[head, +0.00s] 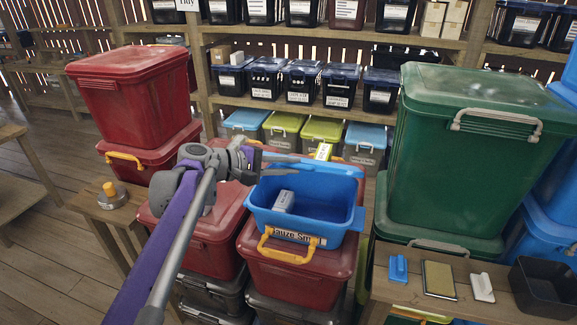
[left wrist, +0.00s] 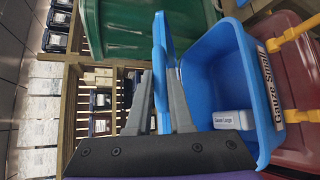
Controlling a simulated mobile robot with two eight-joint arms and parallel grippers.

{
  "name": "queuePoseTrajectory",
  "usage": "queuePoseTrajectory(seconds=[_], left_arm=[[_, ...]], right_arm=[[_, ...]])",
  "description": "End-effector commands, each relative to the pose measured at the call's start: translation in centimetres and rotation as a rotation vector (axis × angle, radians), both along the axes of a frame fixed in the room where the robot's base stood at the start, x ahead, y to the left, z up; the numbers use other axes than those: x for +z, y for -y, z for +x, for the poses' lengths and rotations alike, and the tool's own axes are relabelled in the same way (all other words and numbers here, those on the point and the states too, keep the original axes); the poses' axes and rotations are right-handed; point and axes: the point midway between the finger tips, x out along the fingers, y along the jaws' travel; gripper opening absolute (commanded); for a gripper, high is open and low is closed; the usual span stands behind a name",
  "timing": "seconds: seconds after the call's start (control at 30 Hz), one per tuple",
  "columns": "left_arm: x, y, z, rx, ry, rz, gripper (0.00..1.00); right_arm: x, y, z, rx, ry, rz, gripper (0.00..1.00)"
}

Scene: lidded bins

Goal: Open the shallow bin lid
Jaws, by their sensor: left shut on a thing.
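The shallow blue bin (head: 305,222) labelled "Gauze Small" stands on a red lidded bin in the middle of the head view; its inside is exposed. Its blue lid (head: 325,169) is raised and stands edge-on along the far rim. My left gripper (head: 270,157) is at the lid's left part, shut on it. In the left wrist view, the lid (left wrist: 160,48) passes between the grey fingers (left wrist: 160,100), beside the open bin (left wrist: 213,65). A small white labelled box (head: 284,201) lies inside the bin. My right gripper is not in view.
Red bins (head: 205,232) stand to the left and a tall green bin (head: 470,165) to the right. A wooden bench (head: 455,302) at front right holds small items and a black tray (head: 545,287). Shelves of lidded boxes (head: 300,82) stand behind.

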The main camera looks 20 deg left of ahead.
Motion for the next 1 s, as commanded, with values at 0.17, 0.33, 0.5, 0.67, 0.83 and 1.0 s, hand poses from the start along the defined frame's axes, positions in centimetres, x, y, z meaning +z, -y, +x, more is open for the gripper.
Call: queuePoseTrajectory(seconds=[0.17,0.33,0.5,0.67,0.83,1.0], left_arm=[[0.0,0.0,0.0,0.0,0.0,0.0,0.39],[0.0,0.0,0.0,0.0,0.0,0.0,0.49],[0.0,0.0,-0.1,0.0,0.0,0.0,0.49],[0.3,-1.1,-0.9,0.002,-0.001,0.001,0.49],[1.2,-3.6,-2.9,0.004,-0.003,0.0,0.49],[2.2,-6.0,-5.0,0.004,-0.003,0.0,0.49]], right_arm=[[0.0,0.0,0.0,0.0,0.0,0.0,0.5],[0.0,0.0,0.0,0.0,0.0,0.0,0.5],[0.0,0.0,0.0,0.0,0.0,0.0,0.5],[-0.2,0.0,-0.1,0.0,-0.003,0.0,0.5],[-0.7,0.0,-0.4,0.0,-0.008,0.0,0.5],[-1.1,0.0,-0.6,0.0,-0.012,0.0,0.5]])
